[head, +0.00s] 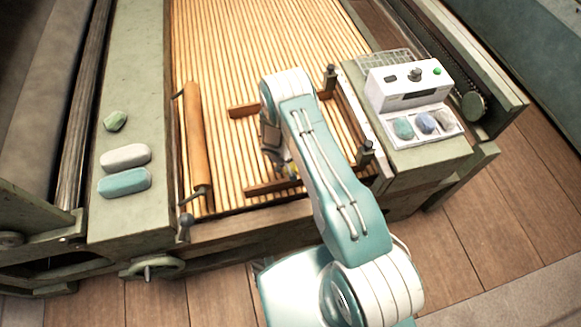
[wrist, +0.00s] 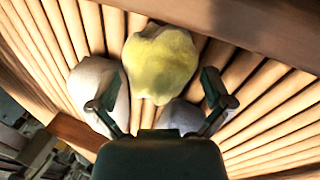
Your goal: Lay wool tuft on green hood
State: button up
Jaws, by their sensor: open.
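A pale yellow wool tuft (wrist: 160,62) lies on the slatted apron in the wrist view, ahead of my gripper (wrist: 160,100) and between the lines of its fingers. The fingers are spread, and I see no grip on the tuft. In the head view my gripper (head: 288,168) is low over the apron, mostly hidden by my arm; a small bit of yellow (head: 293,170) shows beside it. The broad sage-green surface at the left, which looks like the green hood (head: 138,75), is well away from my gripper.
A green lump (head: 115,121), a white pad (head: 125,156) and a teal pad (head: 124,182) lie on the left surface. A wooden roller (head: 196,135) separates apron and hood. A tray (head: 421,137) of tufts stands right.

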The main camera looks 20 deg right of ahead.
jog(key=shift+d+f, duration=0.2)
jog(key=shift+f, duration=0.45)
jog(key=c, duration=0.8)
